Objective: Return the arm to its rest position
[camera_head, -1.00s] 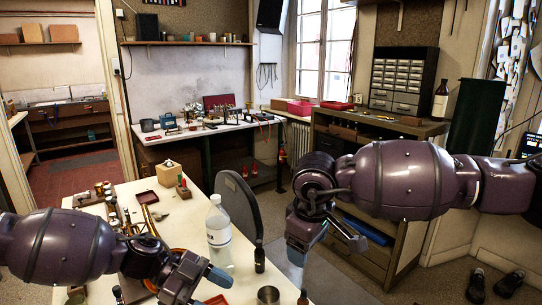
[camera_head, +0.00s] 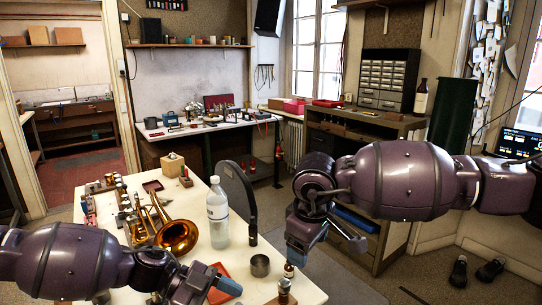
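My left arm comes in from the lower left, and its gripper (camera_head: 208,284) is over the near part of the white workbench (camera_head: 215,258). Its fingers are seen edge-on, so I cannot tell whether it is open. My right arm crosses from the right, and its gripper (camera_head: 327,240) hangs at the bench's right side. Its fingers are apart, with nothing seen between them. The brass horn (camera_head: 178,236) lies on the bench behind my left gripper, bell toward the right. My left arm hides part of the near bench.
A drawer cabinet (camera_head: 388,80) stands farther back.

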